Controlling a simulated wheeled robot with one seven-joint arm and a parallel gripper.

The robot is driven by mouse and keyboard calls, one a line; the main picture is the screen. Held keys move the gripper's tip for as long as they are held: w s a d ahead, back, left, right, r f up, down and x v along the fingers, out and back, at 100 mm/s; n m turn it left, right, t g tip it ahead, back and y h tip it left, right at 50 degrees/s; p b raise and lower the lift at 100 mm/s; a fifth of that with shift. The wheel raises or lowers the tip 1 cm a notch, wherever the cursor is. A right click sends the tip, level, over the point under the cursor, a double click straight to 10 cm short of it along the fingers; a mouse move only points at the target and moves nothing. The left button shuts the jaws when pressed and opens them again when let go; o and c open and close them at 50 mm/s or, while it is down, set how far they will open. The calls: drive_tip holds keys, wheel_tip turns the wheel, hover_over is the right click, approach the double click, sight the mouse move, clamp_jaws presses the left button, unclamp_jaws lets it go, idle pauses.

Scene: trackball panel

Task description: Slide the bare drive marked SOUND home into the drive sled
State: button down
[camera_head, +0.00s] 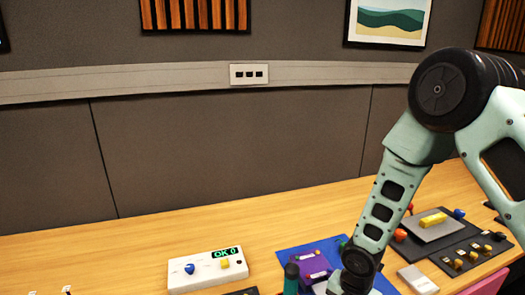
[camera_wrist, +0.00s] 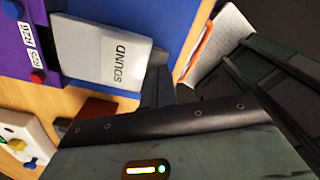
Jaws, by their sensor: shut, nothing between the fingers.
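The bare drive marked SOUND (camera_wrist: 105,52) is a flat grey slab in the wrist view. Its left end meets a purple housing (camera_wrist: 38,50) with small white labels and red and blue knobs, which looks like the drive sled; how deep the drive sits is unclear. The purple housing (camera_head: 308,266) also shows on a blue mat in the head view, partly behind my arm. My gripper (camera_wrist: 163,85) is shut and empty, its dark fingertips close to the drive's right end in the wrist view. Whether they touch it is unclear. The head view hides most of the gripper.
A white box (camera_head: 208,270) with a green "OK 0" display stands left on the wooden table. A dark green upright cylinder (camera_head: 291,277) is near the mat. Dark panels with yellow parts (camera_head: 470,250) and a pale block (camera_head: 418,280) lie right. Bare table (camera_head: 120,262) is at left.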

drive_tip(key=shift+w, duration=0.15)
drive_tip(key=shift+w+a+p, duration=0.25)
drive_tip(key=shift+w+p, duration=0.05)
drive_tip(key=shift+w, duration=0.3)
drive_tip(key=shift+w+a+p, duration=0.2)
drive_tip(key=shift+w+p, duration=0.1)
drive_tip(key=shift+w, duration=0.25)
drive_tip(key=shift+w, duration=0.1)
drive_tip(key=shift+w+a+p, duration=0.25)
drive_tip(key=shift+w+p, duration=0.05)
drive_tip(key=shift+w, duration=0.35)
drive_tip(key=shift+w, duration=0.1)
drive_tip(key=shift+w+a+p, duration=0.25)
drive_tip(key=shift+w, duration=0.5)
drive_tip(key=shift+w+a+p, duration=0.2)
drive_tip(key=shift+w+a, duration=0.05)
drive_tip(key=shift+w, duration=0.5)
drive_tip(key=shift+w+a, duration=0.1)
drive_tip(key=shift+w, duration=0.25)
drive_tip(key=shift+w+a, duration=0.15)
drive_tip(key=shift+w, duration=0.3)
drive_tip(key=shift+w, duration=0.1)
